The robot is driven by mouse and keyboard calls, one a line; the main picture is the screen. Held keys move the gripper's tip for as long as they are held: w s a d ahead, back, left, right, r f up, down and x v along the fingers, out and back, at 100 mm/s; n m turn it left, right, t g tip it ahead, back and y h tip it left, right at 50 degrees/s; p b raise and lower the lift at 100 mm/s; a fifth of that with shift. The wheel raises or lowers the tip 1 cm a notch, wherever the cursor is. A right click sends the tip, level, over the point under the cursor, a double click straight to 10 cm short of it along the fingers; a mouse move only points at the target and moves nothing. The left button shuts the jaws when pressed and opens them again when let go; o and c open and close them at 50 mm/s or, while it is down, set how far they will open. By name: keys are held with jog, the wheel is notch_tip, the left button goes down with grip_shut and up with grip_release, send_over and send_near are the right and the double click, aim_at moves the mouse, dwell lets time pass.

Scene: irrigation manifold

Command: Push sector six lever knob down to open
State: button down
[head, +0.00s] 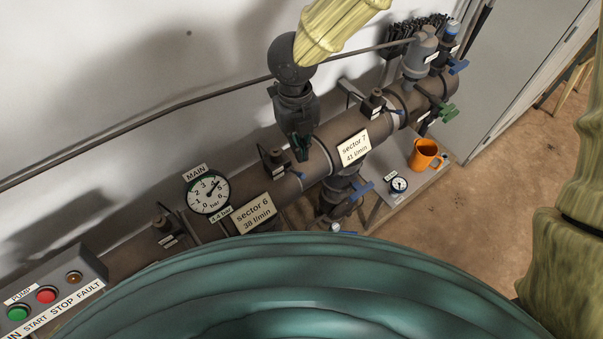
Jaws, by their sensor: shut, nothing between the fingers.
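The sector 6 label plate (253,214) is on the brown manifold pipe (335,140), right of the main gauge. I cannot make out the sector six lever knob; the stretch below that plate is hidden by a large ribbed teal thing (300,290) in the foreground. My gripper (301,157) points down, its fingers shut and empty, over the pipe between the sector 6 and sector 7 plates. A small blue part shows just below the fingertips; I cannot tell whether they touch it.
The sector 7 plate (352,148) is right of my gripper, with a blue-handled valve (360,189) below it. The main gauge (208,192) and pump button box (48,292) are left. An orange mug (423,154) and small gauge (398,185) stand right. Open floor lies beyond.

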aim_at(301, 173)
jog(key=shift+f, duration=0.1)
jog(key=f+b, duration=0.4)
jog(key=b, duration=0.1)
jog(key=f+b, duration=0.2)
jog(key=shift+s+d+f, duration=0.15)
jog(key=shift+s+f, duration=0.2)
jog(key=shift+f, duration=0.15)
